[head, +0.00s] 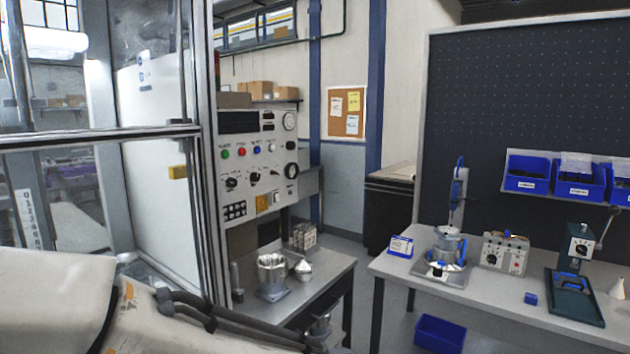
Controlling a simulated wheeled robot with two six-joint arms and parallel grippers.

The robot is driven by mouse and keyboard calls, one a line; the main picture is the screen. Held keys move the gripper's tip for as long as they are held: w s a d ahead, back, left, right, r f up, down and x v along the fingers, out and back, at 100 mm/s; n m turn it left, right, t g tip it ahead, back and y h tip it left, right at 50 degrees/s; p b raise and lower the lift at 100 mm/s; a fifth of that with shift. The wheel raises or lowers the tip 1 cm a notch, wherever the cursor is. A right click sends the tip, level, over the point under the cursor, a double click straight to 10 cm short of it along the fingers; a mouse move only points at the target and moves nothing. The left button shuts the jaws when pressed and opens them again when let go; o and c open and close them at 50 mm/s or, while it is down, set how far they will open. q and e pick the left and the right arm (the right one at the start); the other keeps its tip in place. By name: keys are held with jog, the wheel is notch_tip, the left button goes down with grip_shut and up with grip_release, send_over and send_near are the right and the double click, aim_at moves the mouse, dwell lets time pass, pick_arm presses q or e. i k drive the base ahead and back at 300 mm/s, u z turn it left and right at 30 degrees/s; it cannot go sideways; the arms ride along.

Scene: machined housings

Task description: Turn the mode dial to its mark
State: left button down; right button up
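A pale upright control panel (258,160) stands left of centre, beside the glazed machine enclosure. Part of my own arm with dark cables crosses the lower left. Neither of my grippers is in view.
The glazed enclosure (196,200) has a metal frame left of the panel. A low table (325,285) with metal parts stands in front of the panel. A right workbench (480,300) holds instruments, with a blue bin (440,333) on the floor. Floor shows between the tables.

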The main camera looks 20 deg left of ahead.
aim_at(230, 182)
jog(key=z, duration=0.3)
jog(key=i, duration=1.75)
jog(key=u, duration=1.1)
jog(key=i, duration=0.55)
jog(key=u, duration=0.5)
